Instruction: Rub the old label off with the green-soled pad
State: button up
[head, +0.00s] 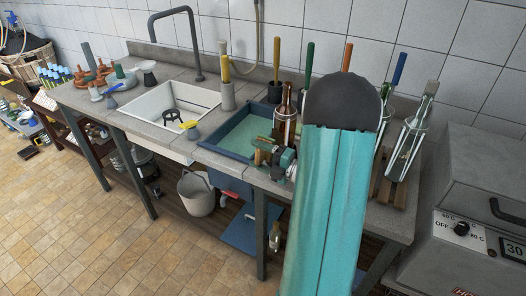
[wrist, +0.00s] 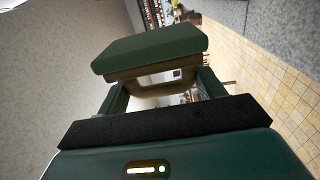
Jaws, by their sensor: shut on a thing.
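My gripper (wrist: 160,92) is shut on the green-soled pad (wrist: 150,48), a block with a thick dark green face and a tan body. The green face points away from my wrist. In the head view my gripper (head: 270,158) is small, low over the front edge of the bench, beside the blue-rimmed basin. A brown bottle (head: 284,122) stands just behind it. I cannot make out the old label in either view.
A blue-rimmed basin of greenish water (head: 245,138) and a white sink (head: 170,108) are set in the grey bench. Upright-handled tools stand along the back. A bucket (head: 196,194) is on the lower shelf. A grey machine (head: 480,215) stands at right. The tiled floor (head: 110,235) is open.

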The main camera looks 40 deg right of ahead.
jog(key=shift+a, duration=0.2)
jog(key=shift+s, duration=0.1)
jog(key=a, duration=0.1)
jog(key=s+a, duration=0.1)
jog(key=shift+a, duration=0.4)
jog(key=shift+w+d, duration=0.1)
dwell(0.4)
jog(key=shift+w+d+m+t+h, duration=0.15)
jog(key=shift+w+d+m+h, duration=0.2)
jog(key=shift+w+d+h, duration=0.45)
jog(key=shift+w+d+m+t+h, duration=0.1)
jog(key=shift+w+d+m+h, duration=0.35)
jog(key=shift+d, duration=0.65)
jog(key=shift+w+d+m+t+h, duration=0.15)
jog(key=shift+w+d+m+h, duration=0.25)
jog(key=shift+w+d, duration=0.45)
jog(key=shift+s+d, duration=0.1)
jog(key=shift+s, duration=0.05)
jog(key=shift+d, duration=1.15)
